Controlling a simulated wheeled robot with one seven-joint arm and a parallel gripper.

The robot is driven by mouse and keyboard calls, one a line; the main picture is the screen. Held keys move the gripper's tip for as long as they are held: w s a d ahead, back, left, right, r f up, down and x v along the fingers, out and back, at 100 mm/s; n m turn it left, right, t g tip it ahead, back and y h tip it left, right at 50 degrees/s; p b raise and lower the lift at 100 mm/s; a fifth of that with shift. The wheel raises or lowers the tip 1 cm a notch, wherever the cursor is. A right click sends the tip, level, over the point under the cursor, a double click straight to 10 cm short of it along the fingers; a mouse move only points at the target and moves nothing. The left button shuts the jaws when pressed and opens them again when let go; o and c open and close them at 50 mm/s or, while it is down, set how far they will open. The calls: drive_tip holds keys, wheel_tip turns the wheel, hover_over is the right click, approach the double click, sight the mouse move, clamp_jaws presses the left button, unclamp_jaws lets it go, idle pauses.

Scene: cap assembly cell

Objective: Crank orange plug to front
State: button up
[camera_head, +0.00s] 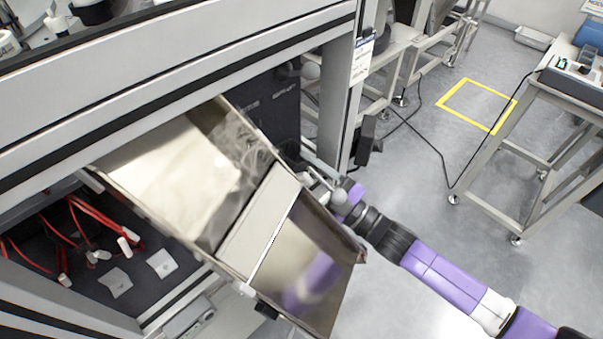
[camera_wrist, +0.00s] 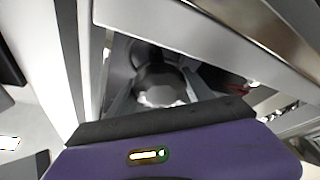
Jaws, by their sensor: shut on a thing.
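My gripper (camera_head: 333,190) is at the right side of the machine, beside the upper right edge of the metal tray (camera_head: 318,262). In the wrist view its two grey fingers are shut on a rounded grey knob (camera_wrist: 162,88). The knob also shows in the head view (camera_head: 339,197), partly covered by the gripper. What the knob is fixed to is mostly hidden. No orange plug can be made out in either view.
The tilted tray has a divider and shiny walls close to my gripper. A frame post (camera_head: 346,100) stands behind it, with another grey ball (camera_head: 309,71) near it. Red cables (camera_head: 75,225) lie in the lower left bay. Floor on the right is open up to a cart (camera_head: 560,100).

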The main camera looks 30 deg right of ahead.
drive_tip(key=shift+d+f, duration=0.1)
drive_tip(key=shift+d, duration=0.05)
drive_tip(key=o, duration=1.2)
drive_tip(key=shift+o, duration=0.9)
